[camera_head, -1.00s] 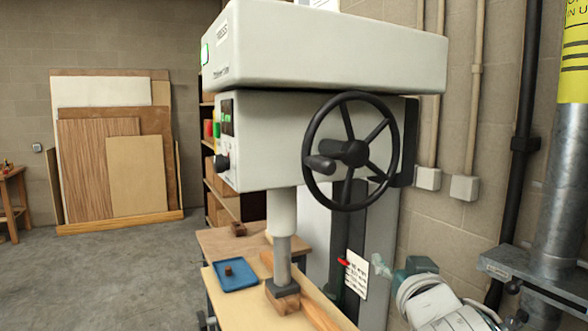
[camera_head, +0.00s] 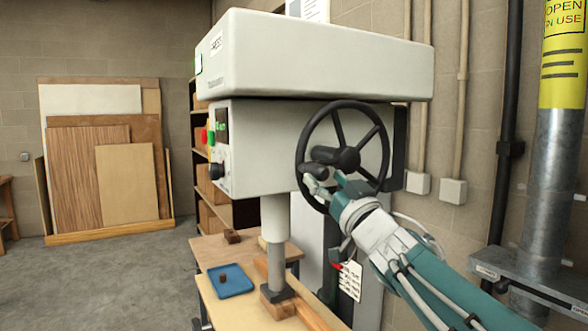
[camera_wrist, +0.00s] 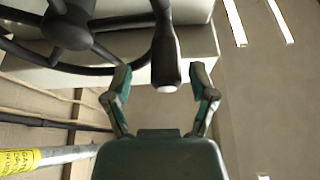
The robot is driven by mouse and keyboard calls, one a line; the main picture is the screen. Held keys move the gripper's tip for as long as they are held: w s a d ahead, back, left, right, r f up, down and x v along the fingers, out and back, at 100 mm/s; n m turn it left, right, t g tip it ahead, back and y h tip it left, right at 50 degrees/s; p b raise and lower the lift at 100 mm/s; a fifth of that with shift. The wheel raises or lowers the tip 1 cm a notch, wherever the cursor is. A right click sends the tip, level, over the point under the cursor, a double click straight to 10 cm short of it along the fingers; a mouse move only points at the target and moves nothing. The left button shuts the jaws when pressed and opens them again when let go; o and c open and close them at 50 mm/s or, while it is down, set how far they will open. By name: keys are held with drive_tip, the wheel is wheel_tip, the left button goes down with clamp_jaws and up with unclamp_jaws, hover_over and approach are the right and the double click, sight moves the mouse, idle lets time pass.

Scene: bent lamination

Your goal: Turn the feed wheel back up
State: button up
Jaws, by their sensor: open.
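The black feed wheel (camera_head: 384,170) is on the side of the grey press head (camera_head: 262,150). Its dark crank handle (camera_head: 315,171) sticks out at the left of the hub, toward me. My gripper (camera_head: 318,184) is at this handle, reaching up from the lower right. In the wrist view the handle (camera_wrist: 166,58) hangs between the two open fingers of my gripper (camera_wrist: 162,84), with a gap on each side. The wheel's hub (camera_wrist: 68,27) shows at upper left there. The press ram (camera_head: 277,232) is down, its dark foot (camera_head: 278,293) on a wood block.
A blue tray (camera_head: 231,283) with a small block lies on the bench. A white tag (camera_head: 350,281) hangs below the wheel. A metal duct with a yellow label (camera_head: 567,50) stands at right. Boards (camera_head: 90,175) lean on the back wall. Floor at left is clear.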

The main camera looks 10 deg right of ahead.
sight(306, 161)
drive_tip(key=w+a, duration=0.1)
drive_tip(key=w+a+r, duration=0.1)
drive_tip(key=w, duration=0.1)
drive_tip(key=shift+w+a+r, duration=0.1)
drive_tip(key=shift+w+r, duration=0.1)
drive_tip(key=shift+d, duration=0.35)
clamp_jaws()
drive_tip(key=shift+r, duration=0.1)
